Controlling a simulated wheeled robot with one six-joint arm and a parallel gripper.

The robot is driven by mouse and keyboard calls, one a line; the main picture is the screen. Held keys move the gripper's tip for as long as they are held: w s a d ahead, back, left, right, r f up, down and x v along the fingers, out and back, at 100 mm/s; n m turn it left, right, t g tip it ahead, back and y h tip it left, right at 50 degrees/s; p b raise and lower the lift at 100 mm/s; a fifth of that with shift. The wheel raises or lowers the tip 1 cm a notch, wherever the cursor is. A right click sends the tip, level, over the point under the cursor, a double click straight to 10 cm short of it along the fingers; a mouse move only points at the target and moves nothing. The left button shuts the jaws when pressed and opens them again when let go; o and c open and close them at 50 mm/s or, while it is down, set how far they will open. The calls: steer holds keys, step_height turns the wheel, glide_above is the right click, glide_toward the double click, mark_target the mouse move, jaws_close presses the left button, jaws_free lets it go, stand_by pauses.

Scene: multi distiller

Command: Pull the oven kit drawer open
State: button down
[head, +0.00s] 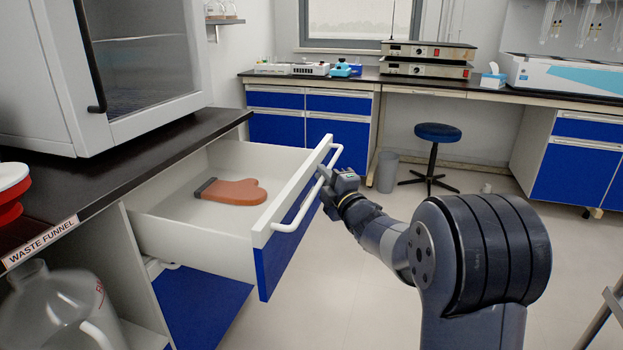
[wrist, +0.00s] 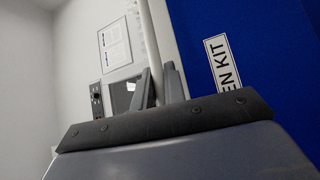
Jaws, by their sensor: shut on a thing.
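The oven kit drawer (head: 195,237) stands pulled well out from under the black counter in the head view, with its blue front (head: 285,248) facing my arm. Inside it lies an orange-brown oven mitt (head: 232,191) with a dark cuff. A white bar handle (head: 299,206) runs along the drawer front. My gripper (head: 326,178) is at the handle, shut on it. In the wrist view the handle (wrist: 151,45) passes between the fingers, and a label (wrist: 222,62) reading "EN KIT" shows on the blue front; its start is hidden.
An oven (head: 100,70) with a glass door stands on the counter (head: 110,165). A clear bottle (head: 60,310) sits at lower left under a "WASTE FUNNEL" label. A blue stool (head: 438,134) and a grey bin (head: 387,172) stand farther back.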

steer(key=shift+s+d, duration=0.3)
steer(key=shift+d, duration=0.55)
steer(key=c, duration=1.5)
jaws_free()
steer(key=p+v, duration=0.1)
steer(key=v, duration=0.9)
steer(key=shift+s+d, duration=0.2)
steer(key=shift+s, duration=0.15)
steer(key=shift+w, duration=0.1)
